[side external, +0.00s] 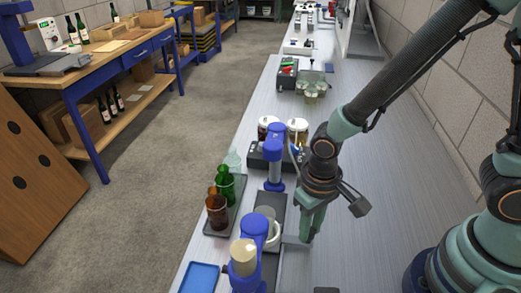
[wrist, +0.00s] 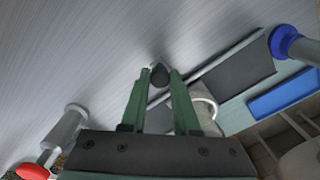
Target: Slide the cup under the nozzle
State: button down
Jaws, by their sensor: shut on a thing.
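A pale grey cup (side external: 266,216) with a looped handle stands upright on a dark strip (side external: 271,199) along the bench. It also shows in the wrist view (wrist: 203,108), outside the right finger. My gripper (side external: 306,237) points down just right of the cup in the side view. In the wrist view my gripper (wrist: 160,74) has a small dark rounded piece (wrist: 159,73) between its fingertips, and it is shut on that piece. Blue upright stands rise beyond the cup (side external: 275,150) and nearer the camera (side external: 244,277). I cannot clearly tell the nozzle apart on them.
A dark tray (side external: 233,212) with brown and green glassware is left of the cup. A blue tray (side external: 201,277) lies at the near left. Jars (side external: 297,131) and boxes stand farther along the bench. Bare bench lies right of my gripper.

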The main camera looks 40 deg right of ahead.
jog(key=w+d, duration=0.7)
jog(key=shift+w+d, duration=0.25)
jog(key=shift+w, duration=0.05)
jog(key=c, duration=0.7)
grip_release()
jog(key=shift+o, duration=0.2)
jog(key=shift+r, duration=0.15)
notch_tip(320, 180, up, 12)
